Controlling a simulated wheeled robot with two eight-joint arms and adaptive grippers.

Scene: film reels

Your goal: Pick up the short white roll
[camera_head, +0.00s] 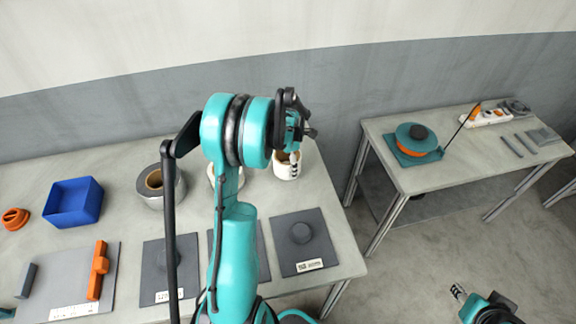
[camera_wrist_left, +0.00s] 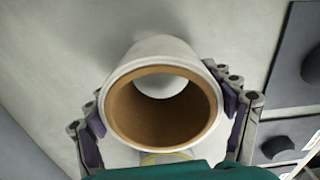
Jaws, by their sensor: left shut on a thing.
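A white roll (camera_head: 285,170) with a brown core stands upright near the back right of the long table, below my left gripper (camera_head: 292,155). In the left wrist view the white roll (camera_wrist_left: 152,50) fills the middle, its open end facing the camera. The left gripper's purple-padded fingers (camera_wrist_left: 165,118) press on it from both sides. I cannot tell whether it touches the table. Another pale roll (camera_head: 211,174) is mostly hidden behind my left arm. My right gripper (camera_head: 459,292) shows at the lower right, away from the tables; its opening is unclear.
A grey roll (camera_head: 157,197) and a blue bin (camera_head: 73,216) stand to the left. Dark labelled mats (camera_head: 290,265) line the front edge, and an orange-handled tool (camera_head: 98,270) lies on a grey board. A second table (camera_head: 410,181) stands right, across a gap.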

